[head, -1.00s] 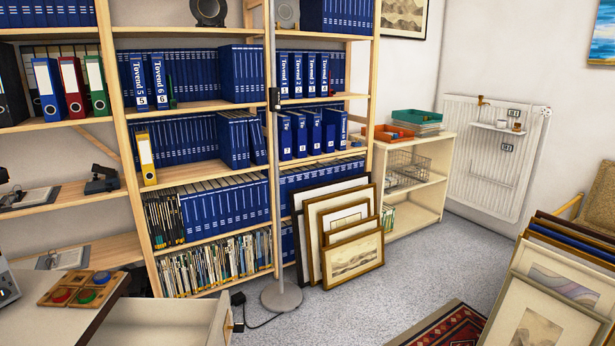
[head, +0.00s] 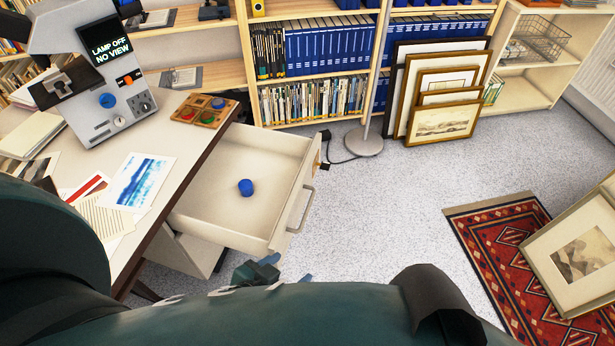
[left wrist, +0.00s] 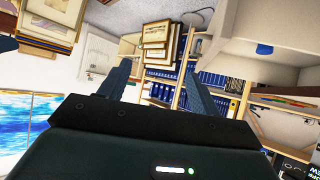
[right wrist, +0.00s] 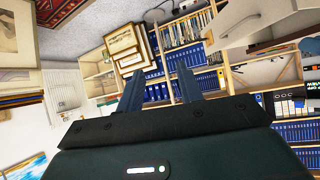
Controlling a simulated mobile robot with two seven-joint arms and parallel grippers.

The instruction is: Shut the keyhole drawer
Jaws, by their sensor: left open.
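The pale drawer (head: 245,165) stands pulled out of the desk in the head view, with a blue round piece (head: 246,187) inside. Its front carries a bar handle (head: 300,209) and faces right. A small brass-and-dark fitting shows near the front's far end, too small to read as a keyhole. My left gripper (head: 287,267) is open and empty, low beside the near corner of the drawer front; whether it touches is unclear. The drawer also fills the upper right of the left wrist view (left wrist: 245,28). My right gripper (right wrist: 157,72) is open and empty in its wrist view.
The desk (head: 150,195) holds a grey machine (head: 105,85), prints and a wooden tray (head: 205,110) of coloured pieces. A lamp stand base (head: 364,141) and cable lie beyond the drawer. Framed prints (head: 440,120) lean behind. Carpet right of the drawer is clear up to a red rug (head: 490,245).

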